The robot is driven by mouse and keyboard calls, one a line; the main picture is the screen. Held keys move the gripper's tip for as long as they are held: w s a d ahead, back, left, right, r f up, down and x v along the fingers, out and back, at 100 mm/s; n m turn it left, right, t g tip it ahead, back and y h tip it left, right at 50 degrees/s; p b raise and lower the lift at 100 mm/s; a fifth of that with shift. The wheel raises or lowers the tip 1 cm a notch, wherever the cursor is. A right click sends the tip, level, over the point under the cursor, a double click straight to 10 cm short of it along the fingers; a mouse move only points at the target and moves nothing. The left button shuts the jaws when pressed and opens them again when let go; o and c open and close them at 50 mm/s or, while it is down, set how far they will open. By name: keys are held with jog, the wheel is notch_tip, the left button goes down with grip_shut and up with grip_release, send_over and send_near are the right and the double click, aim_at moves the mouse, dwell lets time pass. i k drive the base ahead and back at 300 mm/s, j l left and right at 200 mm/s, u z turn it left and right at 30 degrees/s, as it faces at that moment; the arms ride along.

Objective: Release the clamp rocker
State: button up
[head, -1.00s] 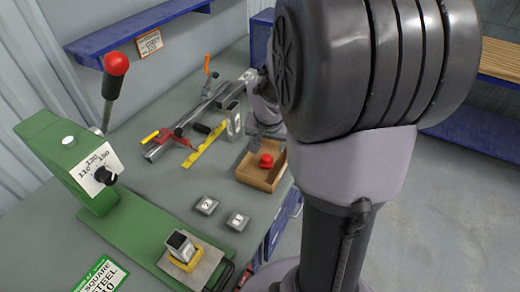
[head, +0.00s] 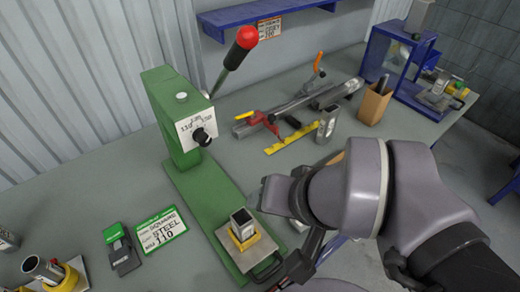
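A dark handle shows at the plate's front edge, partly behind my arm. My gripper (head: 272,196) is right of the tube, seen from behind; its fingers are unclear.
Another yellow holder (head: 62,277) with a tube is at the lower left. Behind are a rail with a red clamp (head: 262,122), a yellow ruler (head: 290,139), a cardboard box (head: 373,105) and a blue stand (head: 385,65).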

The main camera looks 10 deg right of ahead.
aim_at(122, 255)
jog(key=u, duration=1.65)
